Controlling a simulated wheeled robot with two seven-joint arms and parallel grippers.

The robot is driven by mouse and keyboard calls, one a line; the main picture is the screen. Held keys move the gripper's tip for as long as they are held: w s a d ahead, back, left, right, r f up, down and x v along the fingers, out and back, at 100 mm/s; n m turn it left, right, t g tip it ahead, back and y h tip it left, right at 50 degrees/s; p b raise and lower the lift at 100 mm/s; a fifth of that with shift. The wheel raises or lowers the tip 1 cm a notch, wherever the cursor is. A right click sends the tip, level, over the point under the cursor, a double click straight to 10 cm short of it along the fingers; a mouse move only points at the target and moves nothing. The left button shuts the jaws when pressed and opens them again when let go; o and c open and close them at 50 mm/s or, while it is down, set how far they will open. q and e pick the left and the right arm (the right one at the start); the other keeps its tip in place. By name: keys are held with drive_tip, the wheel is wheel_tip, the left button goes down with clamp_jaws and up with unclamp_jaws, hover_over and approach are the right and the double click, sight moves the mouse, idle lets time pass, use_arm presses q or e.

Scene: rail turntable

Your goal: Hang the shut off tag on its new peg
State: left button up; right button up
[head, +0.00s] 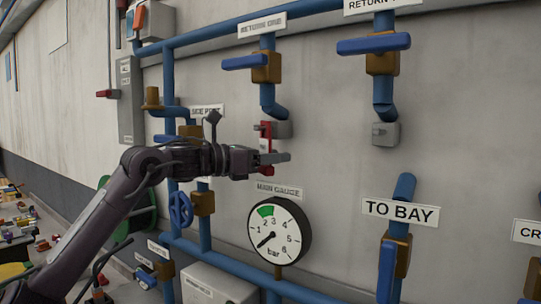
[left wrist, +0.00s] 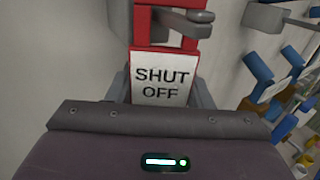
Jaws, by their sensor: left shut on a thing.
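My left gripper (head: 276,158) is shut on the shut off tag (head: 265,137), a white plate with a red frame and a red loop on top. In the left wrist view the tag (left wrist: 163,80) faces me, upright, its lower edge hidden behind the gripper body. In that view the red loop is right at a grey peg (left wrist: 190,24). In the head view this grey peg mount (head: 282,130) sits below the left blue-handled valve. A second grey peg mount (head: 385,133) is on the wall farther right. My right gripper is not in view.
Blue pipes run along the wall, with a blue-handled valve (head: 266,64) above the tag. A round pressure gauge (head: 279,231) is just below the left gripper. A "TO BAY" sign (head: 401,212) is at right. Bare wall lies between the two mounts.

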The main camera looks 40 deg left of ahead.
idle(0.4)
use_arm(q)
drive_tip(key=o, duration=1)
drive_tip(key=shift+s+a+f+b, duration=0.1)
drive_tip(key=shift+s+f+b, duration=0.1)
drive_tip(key=shift+b, duration=0.15)
drive_tip(key=b+v, duration=0.6)
drive_tip(key=v, duration=0.1)
drive_tip(key=shift+s+r, duration=0.2)
